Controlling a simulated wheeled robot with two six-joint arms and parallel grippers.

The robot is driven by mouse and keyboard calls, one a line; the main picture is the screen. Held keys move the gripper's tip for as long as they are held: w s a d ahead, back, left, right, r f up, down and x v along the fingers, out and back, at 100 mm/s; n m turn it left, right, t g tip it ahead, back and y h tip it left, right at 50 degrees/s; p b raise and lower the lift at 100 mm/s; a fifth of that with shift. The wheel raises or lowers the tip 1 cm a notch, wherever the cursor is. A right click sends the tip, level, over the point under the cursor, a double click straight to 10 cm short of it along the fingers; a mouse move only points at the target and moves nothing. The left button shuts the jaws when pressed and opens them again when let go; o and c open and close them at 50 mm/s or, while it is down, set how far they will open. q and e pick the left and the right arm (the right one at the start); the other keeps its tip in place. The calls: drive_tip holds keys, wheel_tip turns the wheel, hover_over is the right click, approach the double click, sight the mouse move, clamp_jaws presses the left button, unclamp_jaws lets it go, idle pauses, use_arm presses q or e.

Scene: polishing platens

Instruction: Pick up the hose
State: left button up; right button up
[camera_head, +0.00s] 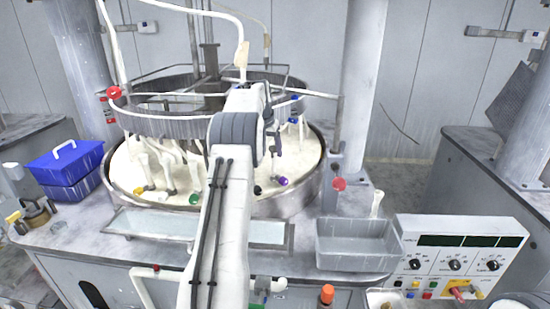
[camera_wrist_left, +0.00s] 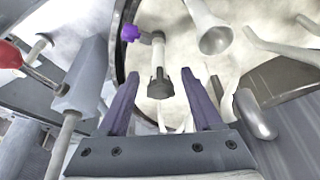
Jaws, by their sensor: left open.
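Several white hoses show in the head view. One hose (camera_head: 222,14) arches over the round machine to a beige end just above my left arm, and another hose (camera_head: 108,38) comes down at the left. My left gripper (camera_head: 273,128) is over the right part of the basin, partly hidden by its own arm. In the left wrist view its two purple fingers (camera_wrist_left: 160,76) are open. A white tube with a dark grey end (camera_wrist_left: 160,86) appears between the fingertips, and I see no clear contact. I cannot tell which is the task's hose. My right gripper is not in view.
The round basin (camera_head: 308,165) has a raised metal ring and several white pipes with coloured knobs. A purple knob (camera_wrist_left: 130,33) is near the left finger. A grey tray (camera_head: 358,258), control panel (camera_head: 460,252) and blue bin (camera_head: 62,165) stand around it. A pillar (camera_head: 361,85) rises at the right.

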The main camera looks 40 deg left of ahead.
sight(275, 165)
use_arm(q)
drive_tip(key=p+x, duration=0.1)
drive_tip(key=x, duration=0.2)
drive_tip(key=p+x, duration=0.2)
drive_tip(key=x, duration=0.1)
drive_tip(key=w+p+x, duration=0.1)
drive_tip(key=x, duration=0.2)
drive_tip(key=shift+r+p, duration=0.25)
drive_tip(key=shift+p, duration=0.15)
drive_tip(key=shift+w+f, duration=0.1)
drive_tip(key=shift+f, duration=0.35)
clamp_jaws()
